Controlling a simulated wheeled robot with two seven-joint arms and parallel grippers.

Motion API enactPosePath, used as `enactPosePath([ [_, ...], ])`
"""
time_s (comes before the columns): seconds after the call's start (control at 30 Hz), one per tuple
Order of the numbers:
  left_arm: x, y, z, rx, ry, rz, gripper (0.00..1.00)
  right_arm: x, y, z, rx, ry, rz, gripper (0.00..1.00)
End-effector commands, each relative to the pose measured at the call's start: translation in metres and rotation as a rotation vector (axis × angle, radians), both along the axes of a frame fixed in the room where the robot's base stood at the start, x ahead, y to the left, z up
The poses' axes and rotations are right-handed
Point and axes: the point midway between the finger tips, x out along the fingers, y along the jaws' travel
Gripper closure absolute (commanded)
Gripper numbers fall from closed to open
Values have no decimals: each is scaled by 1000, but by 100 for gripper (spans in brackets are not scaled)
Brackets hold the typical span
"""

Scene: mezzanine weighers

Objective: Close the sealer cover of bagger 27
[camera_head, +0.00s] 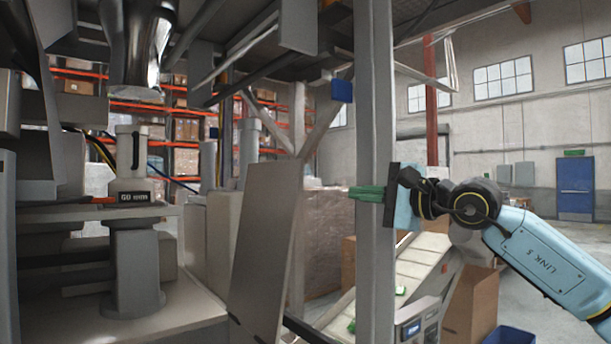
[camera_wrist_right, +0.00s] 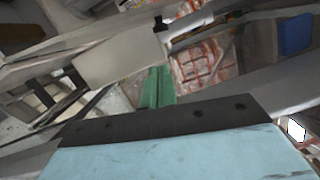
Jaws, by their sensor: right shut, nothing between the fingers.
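The sealer cover looks to be the flat grey panel (camera_head: 265,250) standing open, tilted, in the middle of the head view. In the right wrist view a pale flat panel (camera_wrist_right: 120,58), probably the same cover, lies beyond the fingers. My right gripper (camera_head: 352,192) comes in from the right with its green fingers shut and empty. They cross in front of the grey post, apart from the panel. My left gripper is not in view.
A grey upright post (camera_head: 374,270) stands right of the panel. An inclined conveyor (camera_head: 420,262) with green packets runs behind it. A cardboard box (camera_head: 470,305) and a blue bin (camera_head: 508,337) stand lower right. Metal braces hang overhead. Pallet racks fill the back left.

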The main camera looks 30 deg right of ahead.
Motion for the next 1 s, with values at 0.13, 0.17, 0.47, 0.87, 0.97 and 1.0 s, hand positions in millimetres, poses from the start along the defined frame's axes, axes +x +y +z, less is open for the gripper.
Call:
enactPosePath([
  [0.13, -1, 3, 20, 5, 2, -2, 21, 24, 7, 6, 6, -2, 5, 100],
  [0.17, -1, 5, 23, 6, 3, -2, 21, 29, 10, 6, 4, -2, 5, 100],
  [0.47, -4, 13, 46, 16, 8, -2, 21, 83, 25, 8, 5, -1, 4, 100],
  [0.87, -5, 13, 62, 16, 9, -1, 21, 134, 38, 7, 2, -2, 0, 100],
  [0.97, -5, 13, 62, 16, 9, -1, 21, 136, 39, 6, 1, -2, 0, 100],
  [1.0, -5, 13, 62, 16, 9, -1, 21, 136, 39, 6, 1, -2, 0, 100],
])
